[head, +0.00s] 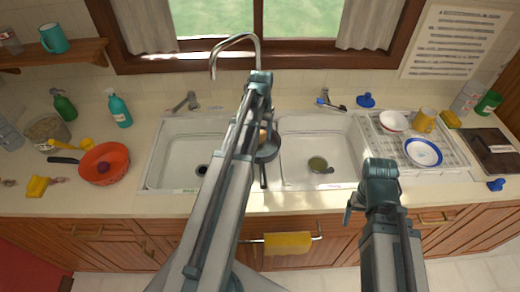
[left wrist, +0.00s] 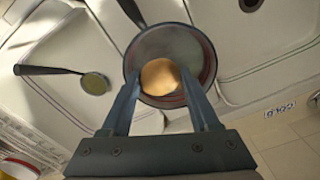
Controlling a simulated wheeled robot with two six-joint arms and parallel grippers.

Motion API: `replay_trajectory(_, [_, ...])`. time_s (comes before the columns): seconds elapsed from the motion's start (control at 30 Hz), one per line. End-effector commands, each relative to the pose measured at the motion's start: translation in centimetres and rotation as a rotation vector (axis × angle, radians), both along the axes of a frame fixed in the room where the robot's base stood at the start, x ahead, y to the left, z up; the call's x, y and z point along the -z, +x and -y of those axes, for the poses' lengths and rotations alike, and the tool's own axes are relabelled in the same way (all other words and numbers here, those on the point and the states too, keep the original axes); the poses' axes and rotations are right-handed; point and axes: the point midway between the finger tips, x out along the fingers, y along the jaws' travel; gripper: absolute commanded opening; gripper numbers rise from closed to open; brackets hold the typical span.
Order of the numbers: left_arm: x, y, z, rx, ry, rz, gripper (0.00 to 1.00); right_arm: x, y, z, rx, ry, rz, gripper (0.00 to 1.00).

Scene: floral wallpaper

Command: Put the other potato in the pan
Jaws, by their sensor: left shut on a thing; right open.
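A dark round pan (head: 268,148) with a long handle sits at the divider between the two sink basins. In the left wrist view the pan (left wrist: 192,50) lies directly beyond my fingers. My left gripper (left wrist: 160,80) is shut on a tan potato (left wrist: 159,76), which appears over the pan's inside; I cannot tell whether it touches the pan. In the head view my left arm hides most of this gripper, and only a little of the potato (head: 262,135) shows. My right gripper (head: 350,208) is open and empty in front of the counter edge.
A red pan (head: 118,155) holding a dark round thing stands on the left counter. A small round utensil (head: 317,163) lies in the right basin. The faucet (head: 236,38) rises behind the sink. A dish rack (head: 440,160) with crockery stands at right.

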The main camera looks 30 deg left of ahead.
Motion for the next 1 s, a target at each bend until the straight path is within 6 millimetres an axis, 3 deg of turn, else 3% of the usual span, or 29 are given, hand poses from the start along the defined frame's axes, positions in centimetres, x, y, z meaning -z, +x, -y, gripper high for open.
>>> replay_trajectory(0.27, [0.5,0.0,-0.3,-0.032,0.000,0.000,0.05,0.5,0.0,0.0,0.000,0.000,0.000,0.79])
replay_trajectory(0.7, [6.3,0.0,-0.3,-0.029,0.000,0.000,0.05,6.3,0.0,0.0,0.001,0.000,0.000,0.79])
replay_trajectory(1.0, [6.9,0.0,-0.3,-0.029,0.000,0.000,0.05,6.9,0.0,0.0,0.001,0.000,0.000,0.79])
